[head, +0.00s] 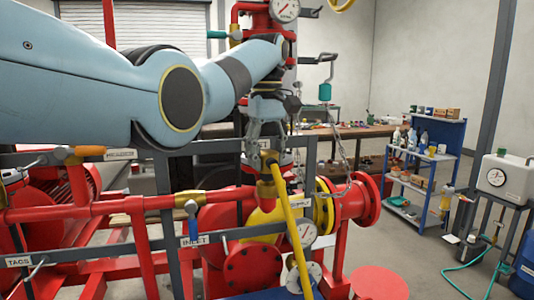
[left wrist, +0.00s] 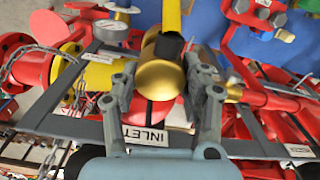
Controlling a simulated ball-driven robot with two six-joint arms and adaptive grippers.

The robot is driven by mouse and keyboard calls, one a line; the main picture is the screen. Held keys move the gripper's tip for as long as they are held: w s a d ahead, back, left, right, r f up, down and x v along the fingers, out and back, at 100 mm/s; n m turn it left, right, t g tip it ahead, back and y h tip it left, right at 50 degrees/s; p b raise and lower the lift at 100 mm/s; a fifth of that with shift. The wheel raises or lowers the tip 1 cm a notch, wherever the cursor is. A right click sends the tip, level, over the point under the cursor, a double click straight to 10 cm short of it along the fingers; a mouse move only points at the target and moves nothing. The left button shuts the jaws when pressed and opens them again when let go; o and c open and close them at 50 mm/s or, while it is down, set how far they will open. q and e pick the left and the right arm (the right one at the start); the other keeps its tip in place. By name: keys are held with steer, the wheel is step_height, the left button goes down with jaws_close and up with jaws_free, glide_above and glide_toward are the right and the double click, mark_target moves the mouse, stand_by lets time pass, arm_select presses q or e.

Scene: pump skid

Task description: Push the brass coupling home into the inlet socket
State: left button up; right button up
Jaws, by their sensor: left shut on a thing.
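My left gripper (head: 266,148) reaches down from above in the head view and is shut on the brass coupling (head: 268,161). In the left wrist view the brass coupling (left wrist: 160,78) sits between the two grey fingers, with a black band and the yellow hose (left wrist: 172,16) at its far side. The yellow hose (head: 291,225) slopes down to the right in the head view. Below the coupling is a brass-collared red pipe (head: 265,188), apparently the inlet socket. The fingers partly hide the joint, and I cannot tell how deep the coupling sits. My right gripper is not in view.
A grey rail with the INLET label (left wrist: 145,135) runs close by the gripper. A chain (head: 340,150) hangs to the right. Red pipes, a brass valve with blue handle (head: 192,208) and a gauge (head: 305,234) crowd the skid. Blue shelves (head: 440,135) stand farther right.

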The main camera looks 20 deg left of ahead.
arm_select(q)
steer(key=shift+f, duration=1.4)
steer(key=o, duration=1.4)
steer(key=shift+c, duration=0.2)
step_height(320, 180, up, 12)
steer(key=shift+f, duration=0.1)
